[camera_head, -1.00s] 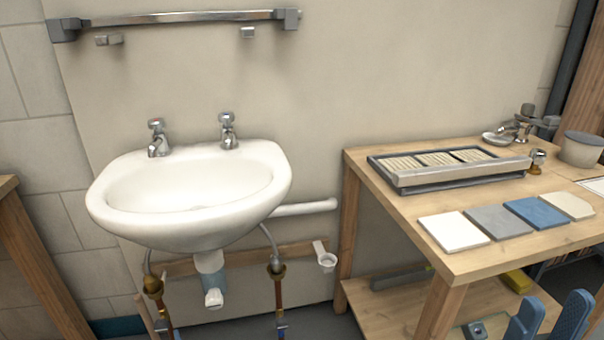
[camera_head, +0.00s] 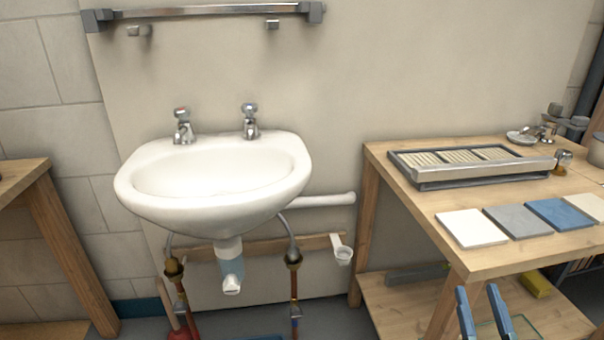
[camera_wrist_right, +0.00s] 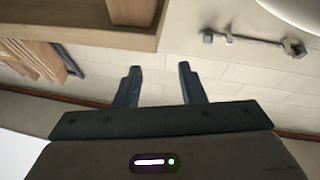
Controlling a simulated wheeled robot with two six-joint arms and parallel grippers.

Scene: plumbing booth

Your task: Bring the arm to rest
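My right gripper (camera_head: 482,312) shows at the bottom right of the head view as two blue fingers, apart with nothing between them. They appear in front of the wooden workbench's lower part. In the right wrist view the same gripper (camera_wrist_right: 158,84) is open and empty, its two dark fingers spread against a pale tiled surface. My left gripper is not in the head view.
A white sink (camera_head: 215,185) with two taps hangs on the wall, pipes below it. The wooden workbench (camera_head: 500,262) at right carries a slatted tray (camera_head: 470,165) and several flat tiles. Another wooden table (camera_head: 75,240) stands at left. A red plunger-like object is under the sink.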

